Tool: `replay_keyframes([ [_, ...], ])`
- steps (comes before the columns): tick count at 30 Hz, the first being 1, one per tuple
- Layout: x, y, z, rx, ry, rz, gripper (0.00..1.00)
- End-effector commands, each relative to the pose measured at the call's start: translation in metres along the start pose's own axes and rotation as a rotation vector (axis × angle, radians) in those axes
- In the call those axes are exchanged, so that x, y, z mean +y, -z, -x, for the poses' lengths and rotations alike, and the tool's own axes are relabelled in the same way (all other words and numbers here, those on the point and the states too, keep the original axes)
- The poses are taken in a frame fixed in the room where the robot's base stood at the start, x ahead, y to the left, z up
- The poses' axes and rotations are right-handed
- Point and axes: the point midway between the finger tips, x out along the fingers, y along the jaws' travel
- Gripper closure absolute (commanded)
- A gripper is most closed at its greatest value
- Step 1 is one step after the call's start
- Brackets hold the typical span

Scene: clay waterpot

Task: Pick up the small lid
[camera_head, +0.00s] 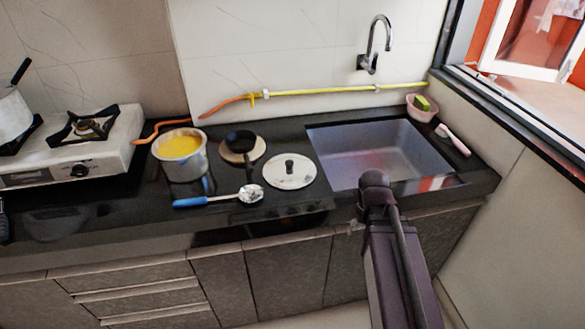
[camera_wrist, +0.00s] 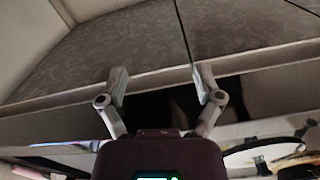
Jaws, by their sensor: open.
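The small lid (camera_head: 290,179) is a round, pale disc with a black knob. It lies flat on the dark counter (camera_head: 232,212) between the sink and the small black pan in the head view. My gripper (camera_wrist: 161,83) is open and empty in the wrist view, its two fingers spread before the grey cabinet fronts. In the head view my arm stands in front of the sink, right of the lid and apart from it; the fingers are mostly hidden there. A pale round thing (camera_wrist: 262,153) shows at the lower right of the wrist view; I cannot tell whether it is the lid.
A pot of yellow liquid (camera_head: 181,155), a black pan (camera_head: 239,141) on a round board and a blue-handled spoon (camera_head: 218,198) are left of the lid. The sink (camera_head: 370,151) is to its right. The stove (camera_head: 80,149) is far left. Cabinets (camera_head: 290,275) front the counter.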

Motion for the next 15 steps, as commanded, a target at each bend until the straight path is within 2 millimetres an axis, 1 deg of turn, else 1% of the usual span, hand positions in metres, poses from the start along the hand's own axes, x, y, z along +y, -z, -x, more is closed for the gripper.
replay_keyframes([
  [1,-0.007,0.013,0.011,0.000,0.000,0.024,0.16],
  [3,-0.019,0.028,0.022,0.000,0.000,0.066,0.16],
  [5,-0.027,0.043,0.032,0.000,0.000,0.112,0.16],
  [8,-0.042,0.070,0.051,0.000,0.000,0.200,0.16],
  [12,-0.069,0.110,0.079,0.000,-0.001,0.338,0.16],
  [14,-0.081,0.127,0.090,0.000,-0.001,0.397,0.16],
  [15,-0.090,0.138,0.098,0.000,-0.001,0.437,0.16],
])
